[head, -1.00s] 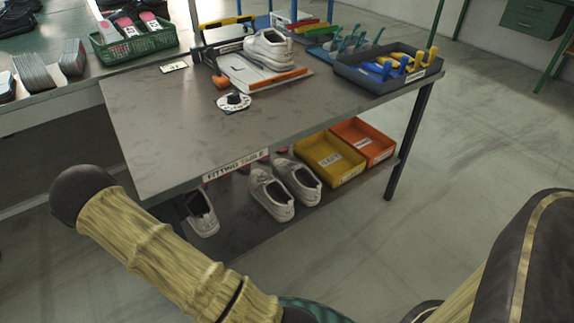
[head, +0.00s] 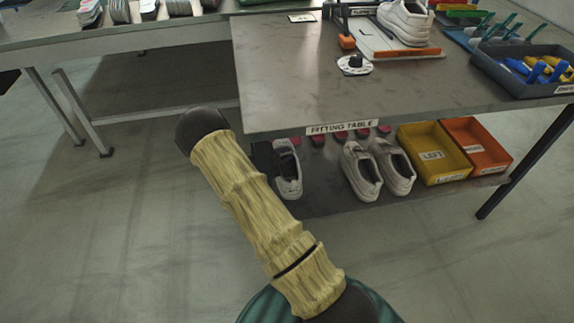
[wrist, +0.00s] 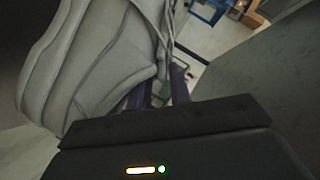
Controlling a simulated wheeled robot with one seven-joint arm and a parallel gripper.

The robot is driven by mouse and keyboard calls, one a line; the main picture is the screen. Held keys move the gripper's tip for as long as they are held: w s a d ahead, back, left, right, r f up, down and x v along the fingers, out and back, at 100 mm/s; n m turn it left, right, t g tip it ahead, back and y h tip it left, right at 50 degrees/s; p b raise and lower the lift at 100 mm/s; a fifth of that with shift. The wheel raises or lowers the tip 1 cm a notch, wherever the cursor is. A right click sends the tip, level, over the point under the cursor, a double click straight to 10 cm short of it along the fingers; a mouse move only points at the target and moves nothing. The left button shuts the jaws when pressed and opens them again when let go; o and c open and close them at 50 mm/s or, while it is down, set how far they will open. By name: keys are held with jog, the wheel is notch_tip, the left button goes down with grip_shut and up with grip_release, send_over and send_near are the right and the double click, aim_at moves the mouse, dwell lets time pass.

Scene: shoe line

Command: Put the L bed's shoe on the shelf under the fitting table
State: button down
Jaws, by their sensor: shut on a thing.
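In the wrist view my gripper (wrist: 158,90) is shut on a grey-white shoe (wrist: 95,65), which fills the left side. In the head view the arm hides most of the gripper area. The fitting table (head: 270,80) stands ahead, with its label on the front edge. Its lower shelf (head: 325,205) carries a pair of white shoes (head: 360,172). A third white shoe (head: 288,172) shows at the left, beside a dark part under the table corner. I cannot tell whether this is the held shoe or whether it touches the shelf.
A yellow bin (head: 432,153) and an orange bin (head: 475,147) stand at the shelf's right. Red items line its back. On the tabletop are another white shoe (head: 405,20) on a measuring board, a white dial (head: 355,66) and a dark tray (head: 520,76). Floor in front is clear.

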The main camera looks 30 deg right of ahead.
aim_at(284, 172)
jog(key=shift+f, duration=0.2)
jog(key=f+b, duration=0.1)
jog(key=f, duration=0.2)
jog(key=shift+w+f, duration=0.1)
jog(key=shift+w, duration=0.1)
jog(key=shift+f+b, duration=0.3)
jog(key=shift+b, duration=0.05)
jog(key=shift+s+d+r, duration=0.1)
jog(key=shift+s+d, duration=0.05)
jog(key=shift+d, duration=0.1)
jog(key=c, duration=1.3)
grip_release()
jog(key=shift+a, duration=0.45)
jog(key=shift+o, duration=0.2)
jog(key=shift+s+d, duration=0.15)
jog(key=p+v, duration=0.4)
jog(key=v, duration=0.8)
